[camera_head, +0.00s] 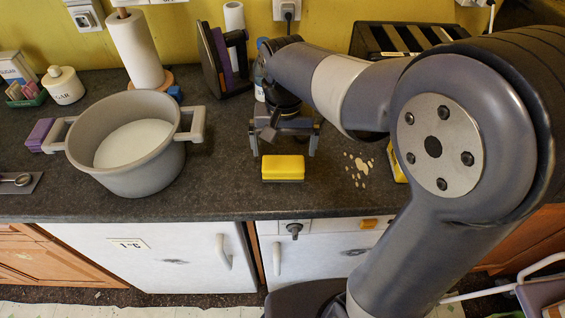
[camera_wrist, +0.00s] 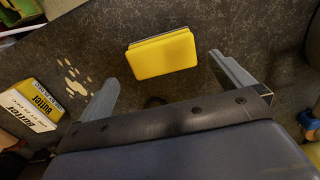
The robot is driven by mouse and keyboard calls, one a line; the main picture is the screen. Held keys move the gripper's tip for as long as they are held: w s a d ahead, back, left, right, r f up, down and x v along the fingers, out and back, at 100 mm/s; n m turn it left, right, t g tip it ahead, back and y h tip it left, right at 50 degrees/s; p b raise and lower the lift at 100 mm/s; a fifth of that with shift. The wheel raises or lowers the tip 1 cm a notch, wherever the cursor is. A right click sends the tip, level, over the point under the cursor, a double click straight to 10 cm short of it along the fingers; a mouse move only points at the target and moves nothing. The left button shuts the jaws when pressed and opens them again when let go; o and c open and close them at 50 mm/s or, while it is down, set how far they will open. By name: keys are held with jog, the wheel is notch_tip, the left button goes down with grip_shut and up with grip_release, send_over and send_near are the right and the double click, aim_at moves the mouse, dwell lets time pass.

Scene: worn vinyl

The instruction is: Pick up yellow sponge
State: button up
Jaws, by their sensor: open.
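The yellow sponge (camera_head: 283,169) lies on the dark countertop near its front edge, with a thin dark layer along its back side. In the wrist view the sponge (camera_wrist: 163,54) is in full sight beyond my fingertips, roughly midway between them. My gripper (camera_head: 284,143) is open and empty, just behind the sponge in the head view. Its two fingers (camera_wrist: 165,82) stand wide apart in the wrist view, one on each side of the sponge's line. I cannot tell the exact height of the fingers above the counter.
A large grey pot (camera_head: 131,146) stands left of the sponge, with a purple block (camera_head: 40,134) beside it. Pale crumbs (camera_head: 359,166) lie right of the sponge. Butter packages (camera_wrist: 33,104) sit beyond them. A paper towel roll (camera_head: 137,50) and toaster (camera_head: 408,38) stand at the back.

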aim_at(283, 163)
jog(key=f, duration=0.7)
jog(key=shift+w+f, duration=0.15)
jog(key=shift+w, duration=0.1)
jog(key=shift+c, duration=0.3)
jog(key=c, duration=0.6)
